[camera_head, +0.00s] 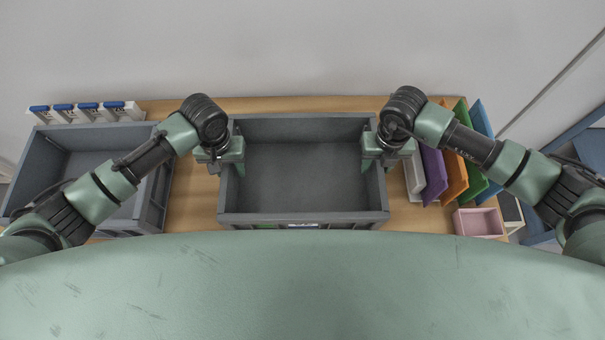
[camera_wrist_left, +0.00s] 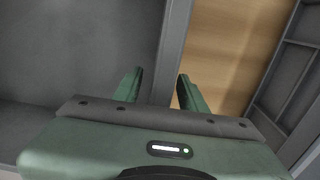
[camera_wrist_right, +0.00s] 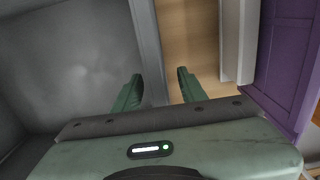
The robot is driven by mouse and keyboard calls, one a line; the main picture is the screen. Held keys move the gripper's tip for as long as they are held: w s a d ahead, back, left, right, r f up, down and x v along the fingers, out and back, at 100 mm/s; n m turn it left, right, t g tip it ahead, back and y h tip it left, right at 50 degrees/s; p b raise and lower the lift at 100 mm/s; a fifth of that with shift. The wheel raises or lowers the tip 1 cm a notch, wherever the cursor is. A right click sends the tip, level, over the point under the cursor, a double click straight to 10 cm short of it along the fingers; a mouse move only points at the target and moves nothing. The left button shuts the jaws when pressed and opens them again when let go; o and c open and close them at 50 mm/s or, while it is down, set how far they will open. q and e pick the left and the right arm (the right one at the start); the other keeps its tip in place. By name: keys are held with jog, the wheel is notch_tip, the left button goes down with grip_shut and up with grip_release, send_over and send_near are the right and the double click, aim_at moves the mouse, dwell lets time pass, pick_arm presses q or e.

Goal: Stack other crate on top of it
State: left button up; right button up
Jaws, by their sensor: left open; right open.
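A grey, empty crate (camera_head: 303,217) stands in the middle of the wooden table. A second grey, empty crate (camera_head: 152,205) stands at the left, partly hidden by my left arm. My left gripper (camera_head: 229,168) is open at the middle crate's left wall; in the left wrist view its fingers straddle the wall (camera_wrist_left: 172,50). My right gripper (camera_head: 376,162) is open at the same crate's right wall; in the right wrist view its fingers straddle that wall (camera_wrist_right: 150,50). Whether the fingers touch the walls I cannot tell.
Several colored folders or panels (camera_head: 458,175) stand upright to the right of the middle crate. A small pink box (camera_head: 478,222) sits at the table's front right. Several white, blue-topped holders (camera_head: 88,110) line the back left. A strip of bare table (camera_head: 195,200) separates the crates.

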pick_arm(q)
jog(key=shift+f, duration=0.15)
pick_arm(e)
jog(key=shift+f, duration=0.2)
pick_arm(q)
jog(key=shift+c, duration=0.3)
pick_arm(e)
jog(key=shift+c, duration=0.3)
pick_arm(q)
grip_shut()
pick_arm(e)
grip_shut()
pick_arm(q)
jog(key=shift+w, duration=0.1)
pick_arm(e)
jog(key=shift+w+r, duration=0.1)
